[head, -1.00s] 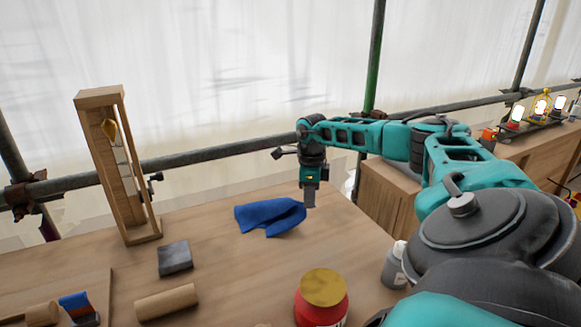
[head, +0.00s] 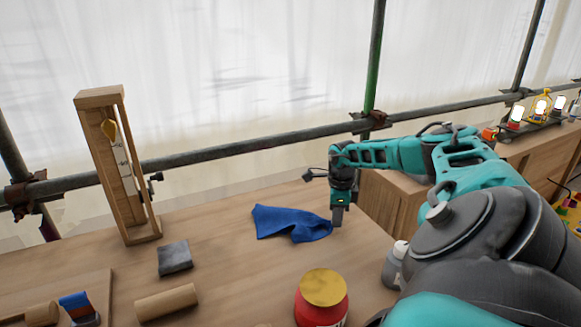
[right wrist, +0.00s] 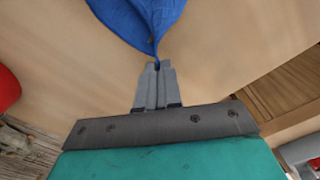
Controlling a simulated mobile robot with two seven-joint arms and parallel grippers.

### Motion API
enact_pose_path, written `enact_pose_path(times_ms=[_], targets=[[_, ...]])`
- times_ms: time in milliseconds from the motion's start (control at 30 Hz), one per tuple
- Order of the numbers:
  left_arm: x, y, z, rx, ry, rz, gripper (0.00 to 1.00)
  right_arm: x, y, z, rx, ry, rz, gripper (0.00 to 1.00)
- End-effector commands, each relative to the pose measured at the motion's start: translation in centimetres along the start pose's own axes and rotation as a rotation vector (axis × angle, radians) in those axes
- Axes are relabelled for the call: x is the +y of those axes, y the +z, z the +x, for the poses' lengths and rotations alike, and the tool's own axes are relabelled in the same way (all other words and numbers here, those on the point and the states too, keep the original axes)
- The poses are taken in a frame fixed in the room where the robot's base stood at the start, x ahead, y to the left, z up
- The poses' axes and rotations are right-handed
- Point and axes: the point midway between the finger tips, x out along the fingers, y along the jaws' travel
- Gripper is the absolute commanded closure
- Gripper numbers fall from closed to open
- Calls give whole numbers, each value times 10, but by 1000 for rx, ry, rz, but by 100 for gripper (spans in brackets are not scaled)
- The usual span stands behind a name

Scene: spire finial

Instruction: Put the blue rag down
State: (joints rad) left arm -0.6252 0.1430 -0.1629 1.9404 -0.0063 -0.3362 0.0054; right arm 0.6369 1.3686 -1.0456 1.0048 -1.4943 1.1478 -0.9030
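The blue rag (head: 290,222) lies crumpled and spread on the wooden table, right of its middle. My right gripper (head: 337,222) points down at the rag's right end, low over the table. In the right wrist view, the two fingers (right wrist: 157,68) are together, and the rag (right wrist: 143,20) narrows to a pinched corner between their tips. The rest of the rag fans out ahead of the fingers. My left gripper is not in view.
A red jar with a gold lid (head: 321,297) and a grey bottle (head: 393,265) stand near the front right. The table between rag and block is clear.

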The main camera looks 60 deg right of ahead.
Motion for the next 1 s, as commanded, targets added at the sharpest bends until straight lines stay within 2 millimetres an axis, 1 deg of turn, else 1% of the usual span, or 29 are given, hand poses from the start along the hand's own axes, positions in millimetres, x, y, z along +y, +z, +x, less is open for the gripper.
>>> enact_pose_path(times_ms=[33, 67, 500, 767, 1000], targets=[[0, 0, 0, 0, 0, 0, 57, 0, 0, 0, 0, 0, 0, 91], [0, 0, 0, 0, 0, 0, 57, 0, 0, 0, 0, 0, -1, 89], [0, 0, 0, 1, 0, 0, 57, 0, 0, 0, 0, 0, -1, 47], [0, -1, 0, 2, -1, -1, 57, 0, 0, -1, 0, 0, 0, 47], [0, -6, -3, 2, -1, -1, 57, -2, -8, -20, 2, -1, 0, 47]])
